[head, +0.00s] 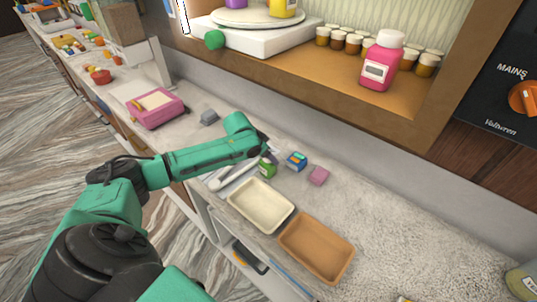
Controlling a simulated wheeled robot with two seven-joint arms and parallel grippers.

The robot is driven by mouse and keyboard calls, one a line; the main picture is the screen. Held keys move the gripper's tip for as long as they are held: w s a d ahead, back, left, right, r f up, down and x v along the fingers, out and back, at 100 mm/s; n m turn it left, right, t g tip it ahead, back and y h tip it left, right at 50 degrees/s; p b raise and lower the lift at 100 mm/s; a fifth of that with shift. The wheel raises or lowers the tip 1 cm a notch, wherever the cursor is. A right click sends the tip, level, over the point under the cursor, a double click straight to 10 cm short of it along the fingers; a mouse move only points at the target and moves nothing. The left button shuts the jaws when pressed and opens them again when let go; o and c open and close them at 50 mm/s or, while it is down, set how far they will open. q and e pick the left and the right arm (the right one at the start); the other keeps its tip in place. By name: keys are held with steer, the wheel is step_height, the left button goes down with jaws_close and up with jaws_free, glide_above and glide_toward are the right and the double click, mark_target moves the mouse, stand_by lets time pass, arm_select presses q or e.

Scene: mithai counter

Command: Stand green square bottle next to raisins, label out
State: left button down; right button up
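No green square bottle is clearly identifiable. A small green block-like item (268,170) with a pale patch stands on the counter beside my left gripper (267,152); I cannot tell if it is a bottle or a box. The gripper's fingers are small and partly hidden by its own arm, so I cannot see whether they are open or touch the item. A round green object (214,39) sits at the shelf's left front. No raisins label is readable; several small jars (353,43) stand on the shelf. My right gripper is out of view.
A pink bottle (381,62) with a white label stands at the shelf (330,72) front. A blue box (296,161), pink block (318,176), cream tray (236,207) and brown tray (329,273) are on the counter. The counter's right side is mostly clear.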

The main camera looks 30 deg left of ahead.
arm_select(q)
steer(key=shift+w, duration=0.2)
steer(key=shift+f, duration=0.15)
steer(key=shift+c, duration=0.5)
jaws_free()
steer(key=shift+s, duration=0.1)
steer(key=shift+o, duration=0.3)
steer(key=shift+s, duration=0.1)
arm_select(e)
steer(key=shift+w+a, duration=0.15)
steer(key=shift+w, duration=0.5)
